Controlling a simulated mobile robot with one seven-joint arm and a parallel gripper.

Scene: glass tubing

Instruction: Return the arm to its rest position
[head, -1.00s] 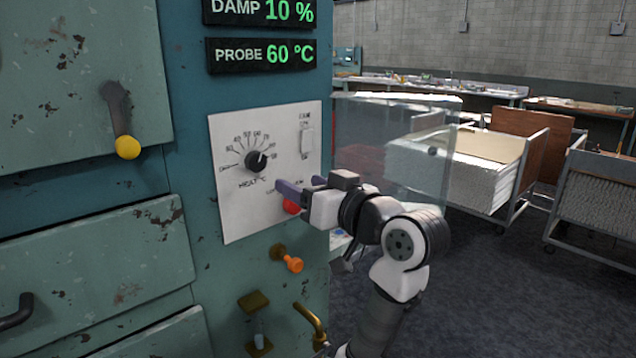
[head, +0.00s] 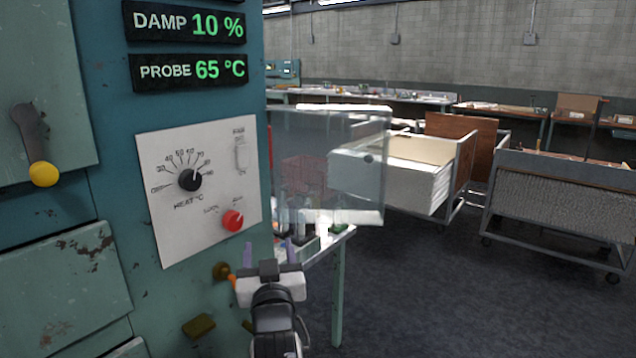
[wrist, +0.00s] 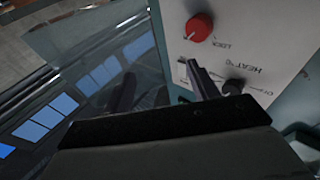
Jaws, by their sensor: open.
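My gripper (head: 268,254) is in the lower middle of the head view, just right of the teal cabinet's edge and below the white control panel (head: 168,235). Its two purple-grey fingers are apart with nothing visible between them. In the wrist view my gripper (wrist: 165,88) shows two dark fingers spread apart, one over the panel. The panel carries a black heat knob (head: 190,180), a red knob (head: 232,220) and a white switch (head: 241,156). The fingers look clear of both knobs in the head view.
A clear open door (head: 330,160) stands out from the cabinet's right edge, above my gripper. A bench (head: 338,290) with small items stands behind. Carts (head: 560,200) stand at the right; the dark floor between is open.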

